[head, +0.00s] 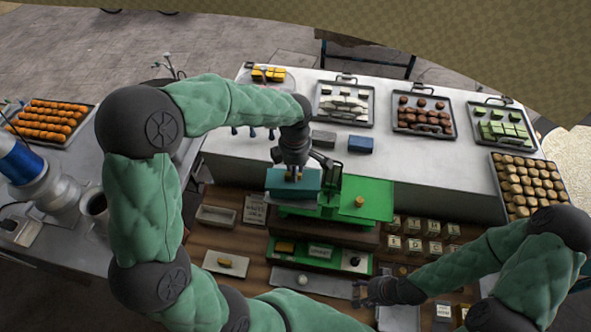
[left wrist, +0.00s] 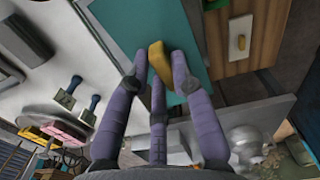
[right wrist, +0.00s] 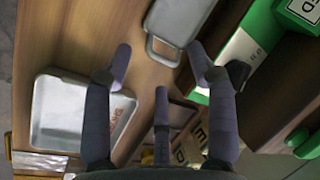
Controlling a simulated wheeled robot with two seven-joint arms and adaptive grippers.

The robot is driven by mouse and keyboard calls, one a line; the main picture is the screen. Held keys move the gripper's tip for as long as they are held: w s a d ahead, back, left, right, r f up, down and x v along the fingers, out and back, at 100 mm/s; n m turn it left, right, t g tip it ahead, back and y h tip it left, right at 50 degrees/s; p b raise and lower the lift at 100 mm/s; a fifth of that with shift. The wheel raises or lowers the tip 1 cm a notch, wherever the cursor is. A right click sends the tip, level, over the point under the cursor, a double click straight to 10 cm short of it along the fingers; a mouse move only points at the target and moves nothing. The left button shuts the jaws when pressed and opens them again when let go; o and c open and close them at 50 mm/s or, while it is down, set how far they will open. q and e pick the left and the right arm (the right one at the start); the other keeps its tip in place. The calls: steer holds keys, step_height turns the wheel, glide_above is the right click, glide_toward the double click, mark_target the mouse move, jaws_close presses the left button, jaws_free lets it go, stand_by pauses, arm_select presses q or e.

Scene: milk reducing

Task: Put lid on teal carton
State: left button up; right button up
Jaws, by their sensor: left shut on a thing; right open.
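My left gripper (head: 292,177) is shut on a small yellow knob (left wrist: 157,62) on a flat teal piece, which looks like the lid (left wrist: 125,25). In the head view the teal piece (head: 276,188) lies under the left gripper, at the left end of the green stand (head: 378,200). I cannot tell whether it rests on a carton or is held above one; any carton under it is hidden. My right gripper (head: 362,292) is open and empty near the front; its spread fingers show in the right wrist view (right wrist: 160,62), above the wooden surface.
A metal tray (head: 310,287) lies by the right gripper. A small tray with a yellow piece (head: 227,262) is at the front left. Blue (head: 360,144) and grey (head: 323,139) blocks sit on the white counter (head: 430,160), before several food trays. Small labelled blocks (head: 415,246) stand right of the stand.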

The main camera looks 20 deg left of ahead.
arm_select(q)
steer(key=shift+d, duration=0.3)
arm_select(e)
steer(key=shift+d, duration=0.2)
arm_select(q)
steer(key=shift+a, duration=0.25)
arm_select(e)
steer(key=shift+a+f, duration=0.15)
arm_select(q)
steer(key=shift+d+b, duration=0.1)
steer(key=shift+b, duration=0.45)
arm_select(e)
steer(key=shift+f, duration=0.4)
arm_select(q)
steer(key=shift+f+b, duration=0.8)
steer(key=shift+b, duration=0.2)
arm_select(e)
steer(key=shift+f, duration=1)
